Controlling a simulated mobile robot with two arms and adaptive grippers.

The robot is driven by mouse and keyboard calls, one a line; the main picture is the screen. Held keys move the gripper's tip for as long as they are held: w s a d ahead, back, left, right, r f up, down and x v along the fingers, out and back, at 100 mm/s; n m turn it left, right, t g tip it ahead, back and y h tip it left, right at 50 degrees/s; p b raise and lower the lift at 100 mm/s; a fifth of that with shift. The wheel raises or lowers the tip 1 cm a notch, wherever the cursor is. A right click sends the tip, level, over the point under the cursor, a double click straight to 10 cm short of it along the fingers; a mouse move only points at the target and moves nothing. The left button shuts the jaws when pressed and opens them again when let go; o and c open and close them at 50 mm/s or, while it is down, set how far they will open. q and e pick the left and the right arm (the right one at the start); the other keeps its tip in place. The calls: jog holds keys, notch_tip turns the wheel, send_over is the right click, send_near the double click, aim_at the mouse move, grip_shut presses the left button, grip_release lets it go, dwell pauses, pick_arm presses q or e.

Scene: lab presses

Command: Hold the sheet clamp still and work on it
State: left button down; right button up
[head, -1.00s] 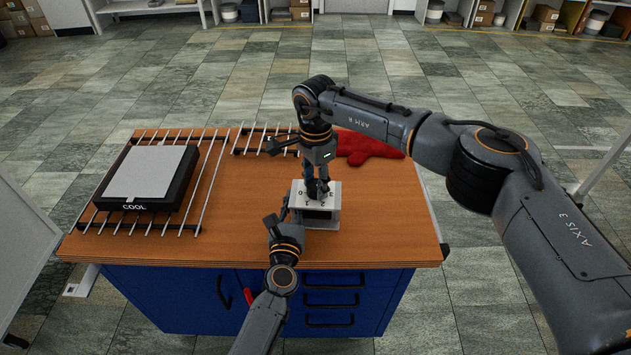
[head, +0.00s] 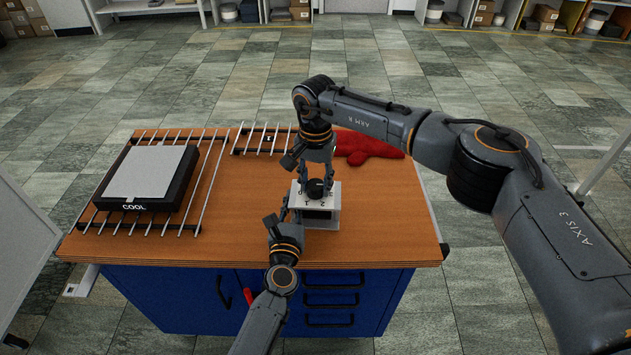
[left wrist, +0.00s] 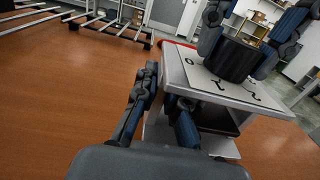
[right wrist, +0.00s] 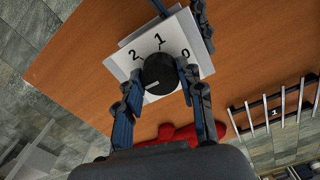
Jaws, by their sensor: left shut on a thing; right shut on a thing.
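The sheet clamp (head: 297,202) is a small white block on the bench, with a black round knob (head: 316,189) on its numbered top plate. The top plate also shows in the left wrist view (left wrist: 186,68), with one finger outside its near side and one under the plate. My left gripper (head: 284,213) is shut on that side of the clamp. My right gripper (head: 317,178) reaches down from above, its fingers on either side of the knob and shut on it. In the right wrist view the knob (right wrist: 160,73) carries a pale mark at its lower left, away from the numbers.
A black tray marked COOL (head: 135,206) with a pale sheet sits on a metal rack (head: 211,180) at the left. A smaller rack (head: 265,150) and a red mitt (head: 368,147) lie behind the clamp. The bench top (head: 385,225) right of the clamp is clear.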

dwell(0.4)
jog(key=o, duration=1.2)
jog(key=shift+c, duration=0.2)
jog(key=shift+r, duration=0.1)
notch_tip(320, 180, up, 12)
notch_tip(320, 180, up, 8)
send_over(315, 184)
dwell(0.4)
